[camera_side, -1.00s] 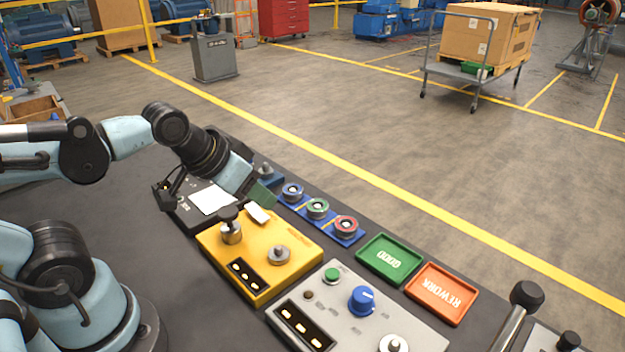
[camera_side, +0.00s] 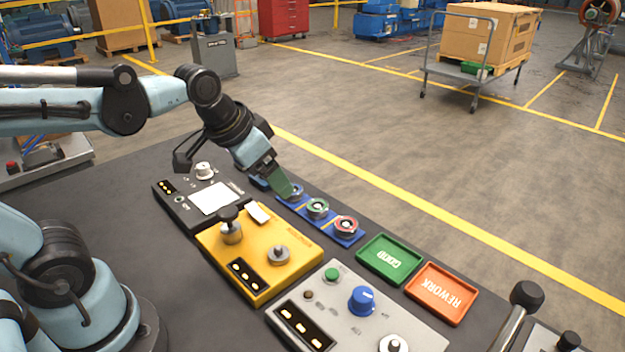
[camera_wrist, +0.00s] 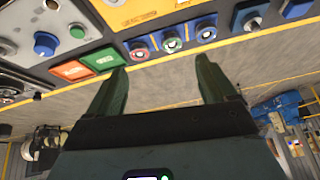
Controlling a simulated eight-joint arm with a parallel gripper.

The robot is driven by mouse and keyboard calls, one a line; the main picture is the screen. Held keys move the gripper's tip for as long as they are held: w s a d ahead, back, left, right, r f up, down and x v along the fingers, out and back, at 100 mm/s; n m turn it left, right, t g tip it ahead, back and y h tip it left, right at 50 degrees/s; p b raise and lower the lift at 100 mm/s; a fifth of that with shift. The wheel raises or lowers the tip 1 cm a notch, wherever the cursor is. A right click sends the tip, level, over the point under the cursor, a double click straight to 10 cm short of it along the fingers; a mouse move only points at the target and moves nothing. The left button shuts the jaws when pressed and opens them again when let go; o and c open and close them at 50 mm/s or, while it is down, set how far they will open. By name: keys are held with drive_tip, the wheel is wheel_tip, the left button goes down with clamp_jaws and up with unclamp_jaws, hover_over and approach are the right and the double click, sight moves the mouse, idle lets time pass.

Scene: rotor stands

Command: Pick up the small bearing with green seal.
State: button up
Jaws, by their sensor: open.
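The bearing with green seal (camera_side: 317,208) sits in the middle of a blue tray (camera_side: 330,223), between a bearing with blue seal (camera_side: 296,192) and one with red seal (camera_side: 346,226). In the wrist view the green-sealed bearing (camera_wrist: 172,42) shows beyond and between my fingertips. My gripper (camera_side: 288,193) is open and empty, with green fingers, at the tray's left end. It partly covers the blue-sealed bearing in the side view. Its open fingers also show in the wrist view (camera_wrist: 163,63). The gap in height between fingers and tray is hard to tell.
A yellow box (camera_side: 258,255) with knobs stands in front of the tray, beside a dark unit (camera_side: 200,198) with a screen. The green GOOD tray (camera_side: 390,259) and orange REWORK tray (camera_side: 442,293) lie to the right. A grey panel (camera_side: 340,315) stands nearest.

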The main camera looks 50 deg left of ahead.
drive_tip(key=w+r+m+g, duration=0.1)
drive_tip(key=w+m+g, duration=0.1)
drive_tip(key=w, duration=0.5)
drive_tip(key=m+g, duration=0.3)
drive_tip(key=g, duration=0.1)
hover_over(317, 206)
wheel_tip(317, 206, down, 3)
wheel_tip(317, 206, down, 12)
drive_tip(key=shift+w+f, duration=0.1)
drive_tip(key=shift+f, duration=0.05)
drive_tip(key=c, duration=1.2)
drive_tip(key=shift+r, duration=0.2)
